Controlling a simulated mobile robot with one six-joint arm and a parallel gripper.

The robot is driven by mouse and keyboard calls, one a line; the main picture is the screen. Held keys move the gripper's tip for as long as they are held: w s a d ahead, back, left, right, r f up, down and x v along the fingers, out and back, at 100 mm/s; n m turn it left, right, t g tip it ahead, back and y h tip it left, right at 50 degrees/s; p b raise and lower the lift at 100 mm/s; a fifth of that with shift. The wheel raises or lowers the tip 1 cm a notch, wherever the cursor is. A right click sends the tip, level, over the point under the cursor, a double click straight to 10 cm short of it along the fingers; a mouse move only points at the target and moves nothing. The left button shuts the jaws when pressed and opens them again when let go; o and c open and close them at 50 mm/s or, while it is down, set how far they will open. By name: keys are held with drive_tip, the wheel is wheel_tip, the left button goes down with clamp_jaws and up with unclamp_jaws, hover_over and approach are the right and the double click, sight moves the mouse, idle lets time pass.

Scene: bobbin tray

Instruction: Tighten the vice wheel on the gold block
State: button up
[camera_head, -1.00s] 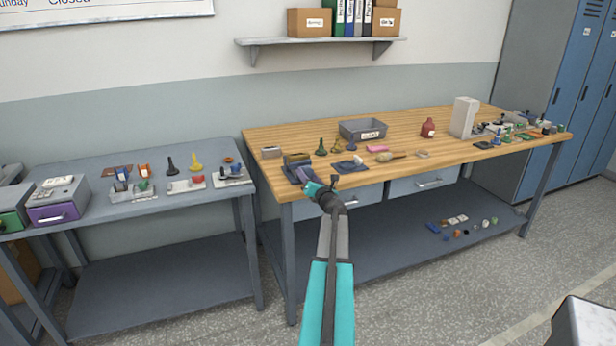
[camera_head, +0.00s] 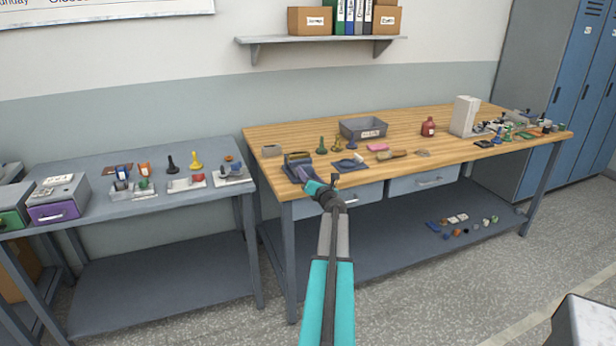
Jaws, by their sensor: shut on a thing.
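A small blue-grey vice (camera_head: 293,171) stands at the front left corner of the wooden bench. A block with a brownish-gold tint (camera_head: 298,156) appears at the top of its jaws; it is too small to see how tightly it is clamped. My gripper (camera_head: 307,181) is at the front of the vice, reached from below right. It is shut on the vice wheel, which the fingers and wrist mostly hide.
Green and gold pawn-like pieces (camera_head: 321,145), a blue mat (camera_head: 347,165), a brush (camera_head: 391,155) and a grey bin (camera_head: 352,132) stand to the right of the vice. A grey block (camera_head: 271,151) is behind it, left. A lower grey table (camera_head: 150,205) with small parts stands left.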

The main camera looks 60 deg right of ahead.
drive_tip(key=shift+r, duration=0.1)
drive_tip(key=o, duration=1)
drive_tip(key=shift+o, duration=0.2)
drive_tip(key=b+v, duration=0.2)
drive_tip(key=v, duration=1.1)
drive_tip(key=shift+s+a+b, duration=0.25)
drive_tip(key=shift+a+b, duration=0.05)
